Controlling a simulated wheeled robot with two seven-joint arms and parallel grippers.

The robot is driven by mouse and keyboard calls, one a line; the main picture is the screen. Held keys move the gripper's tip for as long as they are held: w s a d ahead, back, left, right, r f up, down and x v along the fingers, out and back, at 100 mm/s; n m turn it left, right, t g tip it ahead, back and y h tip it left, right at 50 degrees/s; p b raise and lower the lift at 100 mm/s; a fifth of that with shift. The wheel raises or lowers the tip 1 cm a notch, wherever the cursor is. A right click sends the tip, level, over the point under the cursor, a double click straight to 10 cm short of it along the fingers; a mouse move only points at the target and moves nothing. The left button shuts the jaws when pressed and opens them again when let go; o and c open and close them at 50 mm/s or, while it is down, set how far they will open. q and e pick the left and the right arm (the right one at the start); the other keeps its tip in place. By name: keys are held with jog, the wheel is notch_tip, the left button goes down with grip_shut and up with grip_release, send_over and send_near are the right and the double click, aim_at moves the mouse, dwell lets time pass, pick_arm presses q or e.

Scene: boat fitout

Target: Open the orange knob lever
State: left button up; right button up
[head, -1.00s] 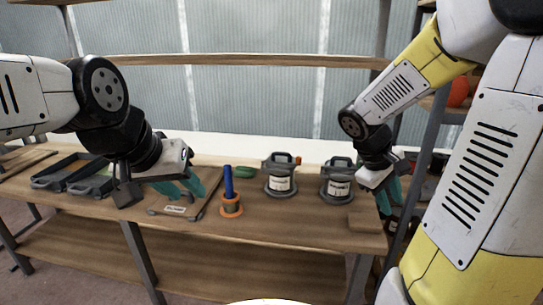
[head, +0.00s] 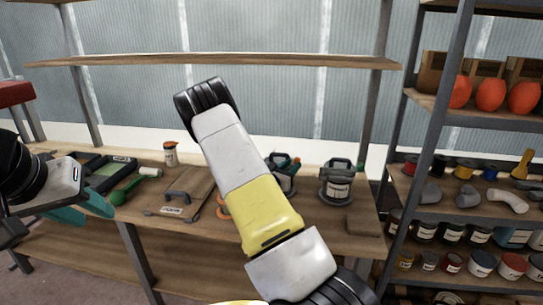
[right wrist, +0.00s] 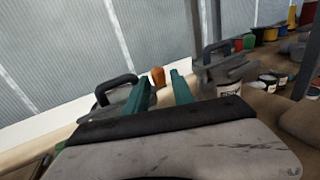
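The orange knob (right wrist: 158,76) shows in the right wrist view between the two teal fingers of my right gripper (right wrist: 161,80). The fingers are apart, with a gap visible on either side of the knob; its exact depth is hard to tell. The grey canister with a handle (right wrist: 118,90) that bears it is partly hidden behind the left finger. In the head view this canister (head: 290,184) is mostly covered by my right arm, and the knob is hidden there. My left gripper (head: 88,212) is at the left front of the bench, fingers apart and empty.
A second grey canister (head: 337,183) stands to the right on the bench. A stocked shelf rack (head: 440,120) stands at right.

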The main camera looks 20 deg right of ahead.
jog(key=shift+w+d+f, duration=0.15)
jog(key=shift+w+d, duration=0.35)
jog(key=shift+w, duration=0.15)
jog(key=x, duration=0.7)
grip_shut()
dwell(0.8)
